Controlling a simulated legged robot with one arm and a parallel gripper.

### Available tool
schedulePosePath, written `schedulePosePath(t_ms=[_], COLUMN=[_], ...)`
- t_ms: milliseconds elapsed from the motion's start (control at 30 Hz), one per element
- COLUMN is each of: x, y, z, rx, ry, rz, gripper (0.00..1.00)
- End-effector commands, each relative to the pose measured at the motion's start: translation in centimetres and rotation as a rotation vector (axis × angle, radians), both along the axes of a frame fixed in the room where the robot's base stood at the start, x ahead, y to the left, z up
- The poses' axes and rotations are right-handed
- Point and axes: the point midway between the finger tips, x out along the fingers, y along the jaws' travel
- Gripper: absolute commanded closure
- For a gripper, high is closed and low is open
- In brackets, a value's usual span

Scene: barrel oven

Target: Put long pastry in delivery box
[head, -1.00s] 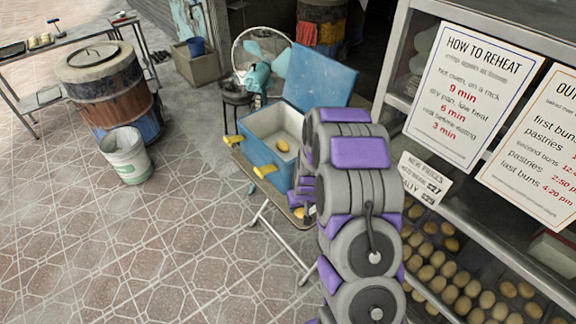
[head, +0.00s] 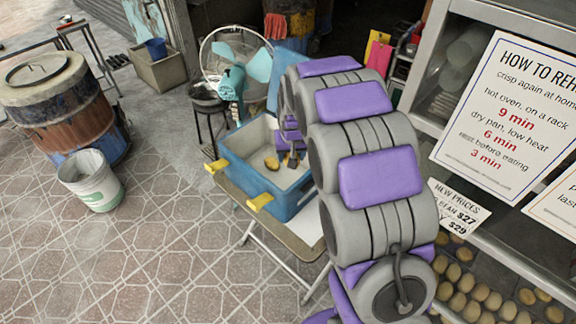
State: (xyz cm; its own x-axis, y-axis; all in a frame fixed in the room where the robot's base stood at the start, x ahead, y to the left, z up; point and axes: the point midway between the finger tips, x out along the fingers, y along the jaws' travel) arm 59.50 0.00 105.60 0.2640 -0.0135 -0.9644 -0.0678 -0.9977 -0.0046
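The blue delivery box (head: 232,171) with yellow handles stands open on a small folding table, its lid raised at the back. A small golden pastry (head: 271,163) lies on its pale floor. My arm crosses the right side of the head view and bends down to the box. My gripper (head: 292,160) is at the box's right inner part, close to the right of that pastry. A small tan patch shows by its tip, too small to tell whether it is a held pastry. The finger opening is mostly hidden by my arm. I cannot make out a clearly long pastry.
A glass display case with buns (head: 480,292) and paper signs (head: 505,100) stands close on the right. A teal fan (head: 232,80) is behind the box. A barrel oven (head: 60,110) and white bucket (head: 92,182) stand left. The tiled floor between is clear.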

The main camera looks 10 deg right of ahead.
Motion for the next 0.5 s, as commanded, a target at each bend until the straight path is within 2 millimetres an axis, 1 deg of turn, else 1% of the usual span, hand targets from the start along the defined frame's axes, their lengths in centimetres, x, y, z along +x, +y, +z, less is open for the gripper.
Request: schedulePosePath(t_ms=[33, 133, 267, 300, 367, 400, 500], x=[1.4, 3.7, 6.5, 7.2, 8.3, 8.8, 9.8], y=[-0.1, -0.7, -1.5, -1.6, -1.9, -2.0, -2.0], z=[-0.9, -1.6, -3.8, -5.0, -6.7, -8.2, -11.6], rx=[0.001, 0.002, 0.001, 0.000, -0.002, -0.004, -0.009], ry=[0.001, -0.002, 0.003, 0.006, 0.004, 0.006, 0.007], rz=[-0.015, -0.047, -0.095, -0.110, -0.128, -0.138, -0.159], gripper=[0.80, 0.80, 0.80, 0.80, 0.80, 0.80, 0.80])
